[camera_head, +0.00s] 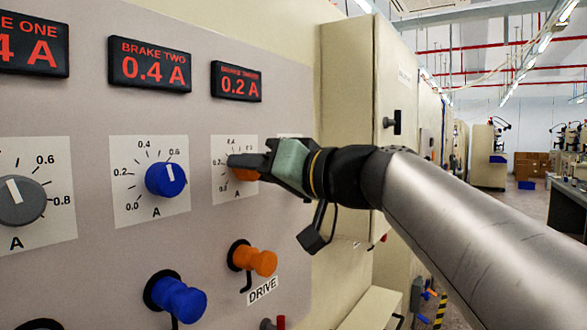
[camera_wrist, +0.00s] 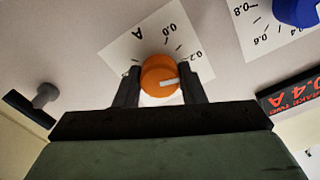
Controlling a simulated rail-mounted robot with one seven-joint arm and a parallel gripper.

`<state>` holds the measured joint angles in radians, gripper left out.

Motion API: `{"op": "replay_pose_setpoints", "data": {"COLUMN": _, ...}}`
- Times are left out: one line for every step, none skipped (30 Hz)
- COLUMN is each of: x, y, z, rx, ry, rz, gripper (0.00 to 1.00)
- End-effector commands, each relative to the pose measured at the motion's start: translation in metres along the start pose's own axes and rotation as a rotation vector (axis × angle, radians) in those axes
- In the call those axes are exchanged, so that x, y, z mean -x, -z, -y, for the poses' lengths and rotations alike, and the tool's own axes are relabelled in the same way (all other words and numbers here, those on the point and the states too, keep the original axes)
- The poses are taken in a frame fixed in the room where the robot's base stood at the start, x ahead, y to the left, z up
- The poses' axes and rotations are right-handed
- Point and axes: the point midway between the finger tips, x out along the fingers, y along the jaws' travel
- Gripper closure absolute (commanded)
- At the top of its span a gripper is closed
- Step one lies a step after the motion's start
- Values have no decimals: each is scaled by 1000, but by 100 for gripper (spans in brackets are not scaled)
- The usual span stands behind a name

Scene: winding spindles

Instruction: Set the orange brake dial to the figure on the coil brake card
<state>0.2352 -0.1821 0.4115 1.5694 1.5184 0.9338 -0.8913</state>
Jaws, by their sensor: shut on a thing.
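The orange brake dial (camera_head: 245,175) is on a white scale plate (camera_head: 221,154) at the right of the panel, partly hidden by my gripper (camera_head: 250,165). In the wrist view the dial (camera_wrist: 154,72) sits between the two dark fingers of my gripper (camera_wrist: 160,88), which is shut on it. Its white pointer faces right in that view, towards the 0.2 mark. The red display (camera_head: 236,82) above the dial reads 0.2 A; its small heading is blurred. I cannot make out a coil brake card in either view.
The blue dial (camera_head: 166,179) is left of the orange one, under a display (camera_head: 150,66) reading 0.4 A. A grey dial (camera_head: 22,200) is further left. An orange knob (camera_head: 254,259) and a blue knob (camera_head: 177,299) stick out below. A cabinet (camera_head: 362,120) stands to the right.

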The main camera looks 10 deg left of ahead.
Motion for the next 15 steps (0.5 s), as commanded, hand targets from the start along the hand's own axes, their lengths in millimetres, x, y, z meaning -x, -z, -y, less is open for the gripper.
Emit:
{"op": "replay_pose_setpoints", "data": {"x": 0, "y": -1, "z": 0, "rx": -9, "ry": 0, "rz": 1, "gripper": 86}}
{"op": "replay_pose_setpoints", "data": {"x": 0, "y": -1, "z": -1, "rx": -17, "ry": 0, "rz": 1, "gripper": 86}}
{"op": "replay_pose_setpoints", "data": {"x": 0, "y": -1, "z": -1, "rx": -30, "ry": 0, "rz": 1, "gripper": 86}}
{"op": "replay_pose_setpoints", "data": {"x": 0, "y": -1, "z": -1, "rx": -42, "ry": 0, "rz": 1, "gripper": 86}}
{"op": "replay_pose_setpoints", "data": {"x": 0, "y": -2, "z": -1, "rx": -55, "ry": 0, "rz": 1, "gripper": 86}}
{"op": "replay_pose_setpoints", "data": {"x": 0, "y": -2, "z": -1, "rx": -76, "ry": 0, "rz": 1, "gripper": 86}}
{"op": "replay_pose_setpoints", "data": {"x": 0, "y": -2, "z": -1, "rx": -93, "ry": 1, "rz": 1, "gripper": 86}}
{"op": "replay_pose_setpoints", "data": {"x": 0, "y": -2, "z": -1, "rx": -113, "ry": 1, "rz": 0, "gripper": 86}}
{"op": "replay_pose_setpoints", "data": {"x": 0, "y": -2, "z": 0, "rx": -141, "ry": 2, "rz": 0, "gripper": 86}}
{"op": "replay_pose_setpoints", "data": {"x": 0, "y": -2, "z": 0, "rx": -164, "ry": 2, "rz": 1, "gripper": 86}}
{"op": "replay_pose_setpoints", "data": {"x": 0, "y": -2, "z": -1, "rx": -188, "ry": 1, "rz": 1, "gripper": 86}}
{"op": "replay_pose_setpoints", "data": {"x": 0, "y": -2, "z": -1, "rx": -222, "ry": 1, "rz": 1, "gripper": 86}}
{"op": "replay_pose_setpoints", "data": {"x": 0, "y": -2, "z": -1, "rx": -249, "ry": 1, "rz": 1, "gripper": 86}}
{"op": "replay_pose_setpoints", "data": {"x": 0, "y": -2, "z": -1, "rx": -277, "ry": 1, "rz": 1, "gripper": 86}}
{"op": "replay_pose_setpoints", "data": {"x": 0, "y": -2, "z": -1, "rx": -314, "ry": 1, "rz": 0, "gripper": 86}}
